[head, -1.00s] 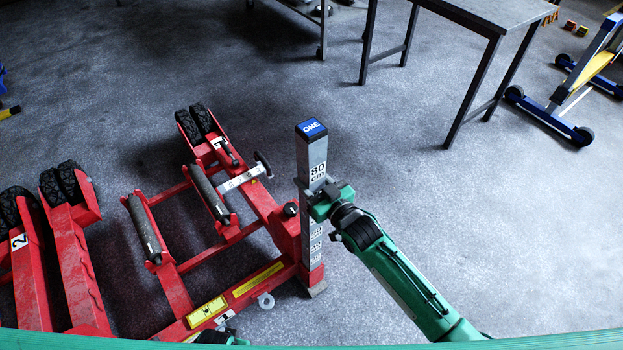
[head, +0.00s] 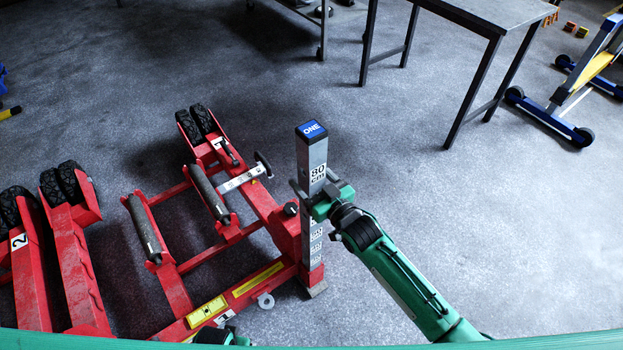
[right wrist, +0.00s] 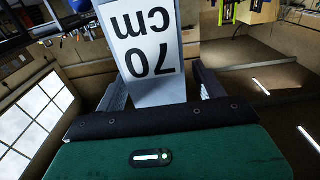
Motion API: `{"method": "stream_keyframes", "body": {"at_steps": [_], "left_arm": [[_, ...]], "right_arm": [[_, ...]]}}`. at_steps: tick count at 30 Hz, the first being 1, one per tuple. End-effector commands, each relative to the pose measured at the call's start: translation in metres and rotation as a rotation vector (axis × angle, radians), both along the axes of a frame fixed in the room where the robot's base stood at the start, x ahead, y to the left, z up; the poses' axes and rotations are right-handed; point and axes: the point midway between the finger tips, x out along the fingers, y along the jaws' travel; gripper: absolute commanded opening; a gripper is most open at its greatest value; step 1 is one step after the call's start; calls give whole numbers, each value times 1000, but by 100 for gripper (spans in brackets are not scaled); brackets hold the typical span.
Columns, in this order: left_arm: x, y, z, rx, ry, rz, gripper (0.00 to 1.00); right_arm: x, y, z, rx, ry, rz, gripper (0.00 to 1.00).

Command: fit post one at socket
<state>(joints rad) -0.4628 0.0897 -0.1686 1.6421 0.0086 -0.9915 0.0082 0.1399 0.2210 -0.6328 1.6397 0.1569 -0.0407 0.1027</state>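Post one (head: 311,155) is a grey square column with a blue "ONE" cap and "80 cm" marking. It stands upright at the red socket (head: 312,277) on the corner of the red trolley jack (head: 262,287); how deep it sits cannot be told. My right gripper (head: 314,190) is around the post's upper part, with its fingers spread on either side. In the right wrist view the post (right wrist: 152,50), marked "70 cm", stands between the open fingers (right wrist: 160,90). My left gripper (head: 218,337) barely shows at the bottom edge, and its fingers are unclear.
A second red jack part (head: 72,255) with black wheels lies at the left. A grey table (head: 490,12) stands at the back right, and a blue and yellow stand (head: 575,95) is beyond it. The floor right of the post is clear.

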Motion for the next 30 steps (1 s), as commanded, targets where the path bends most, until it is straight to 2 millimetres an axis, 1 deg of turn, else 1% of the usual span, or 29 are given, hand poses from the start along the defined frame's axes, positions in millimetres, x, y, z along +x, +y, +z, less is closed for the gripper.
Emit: {"method": "stream_keyframes", "body": {"at_steps": [2,3,8,11,21,25,30], "left_arm": [[0,0,0,0,0,0,76],[0,0,-1,0,0,0,76],[0,0,-1,0,0,0,76],[0,0,-1,0,0,0,76],[1,0,2,0,-1,0,76],[2,-1,4,0,-2,0,76],[3,-1,5,0,-2,0,76]], "right_arm": [[0,0,-2,-2,2,0,71],[-2,-1,-12,-13,19,-1,71],[-8,-6,-10,-10,15,-1,71],[-20,-14,-9,-9,14,0,71],[-79,-57,-5,-5,6,0,71],[-96,-70,-5,-4,6,0,71],[-108,-79,-3,-2,3,0,71]]}}
